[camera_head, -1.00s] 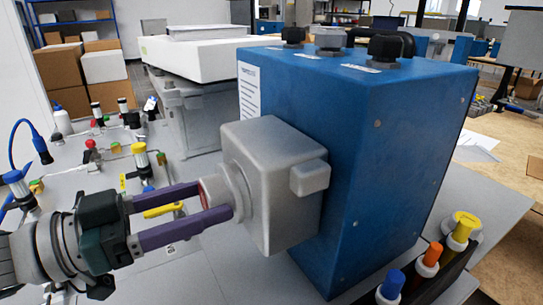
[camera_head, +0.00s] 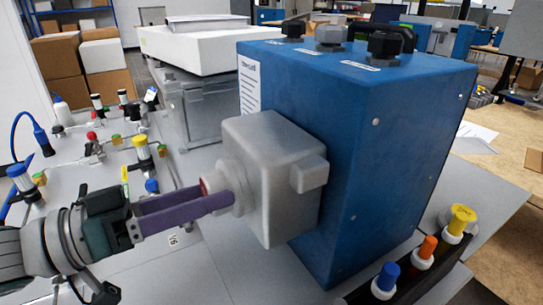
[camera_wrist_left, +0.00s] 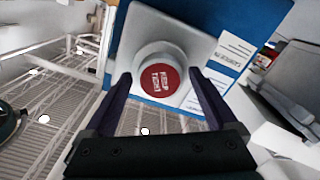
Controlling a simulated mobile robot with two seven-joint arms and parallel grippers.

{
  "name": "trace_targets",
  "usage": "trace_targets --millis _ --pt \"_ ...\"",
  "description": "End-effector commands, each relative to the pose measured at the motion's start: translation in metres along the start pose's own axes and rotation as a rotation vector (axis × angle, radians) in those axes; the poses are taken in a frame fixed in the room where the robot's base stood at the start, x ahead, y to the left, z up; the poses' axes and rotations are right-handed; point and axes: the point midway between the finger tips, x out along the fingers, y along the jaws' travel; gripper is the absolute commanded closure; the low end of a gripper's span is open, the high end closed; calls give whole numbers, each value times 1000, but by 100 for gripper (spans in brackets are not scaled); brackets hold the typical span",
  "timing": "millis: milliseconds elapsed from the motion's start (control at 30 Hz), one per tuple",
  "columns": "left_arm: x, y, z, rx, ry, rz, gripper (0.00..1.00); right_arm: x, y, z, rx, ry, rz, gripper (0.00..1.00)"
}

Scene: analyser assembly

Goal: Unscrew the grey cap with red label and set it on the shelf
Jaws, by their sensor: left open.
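The grey cap with the red label (camera_head: 212,185) sits on the front of a grey housing (camera_head: 270,150) fixed to the side of the blue analyser box (camera_head: 385,150). In the left wrist view the cap's round red label (camera_wrist_left: 160,79) with white lettering faces the camera. My left gripper (camera_head: 215,196) is open, its two purple fingers at either side of the cap. In the wrist view the fingers (camera_wrist_left: 157,85) stand apart with gaps to the cap. The near finger hides part of the cap in the head view. My right gripper is not in view.
A rack (camera_head: 415,275) with blue, orange and yellow capped tubes stands at the lower right. Several valves and fittings (camera_head: 140,150) stand on the grey surface at the left. A white device (camera_head: 195,52) is behind the analyser. Dark knobs (camera_head: 384,46) top the analyser.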

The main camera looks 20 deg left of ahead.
Motion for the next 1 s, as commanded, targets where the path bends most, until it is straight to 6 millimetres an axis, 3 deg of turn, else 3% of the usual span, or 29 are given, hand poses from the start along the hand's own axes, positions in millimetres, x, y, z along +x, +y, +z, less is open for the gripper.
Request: trace_targets --millis 433,800,1000 --pt "0 -1 2 995 3 -1 8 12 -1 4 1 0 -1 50" --pt "0 -1 4 1892 4 -2 8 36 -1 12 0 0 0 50" --pt "0 0 0 2047 2 -2 8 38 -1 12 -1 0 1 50"
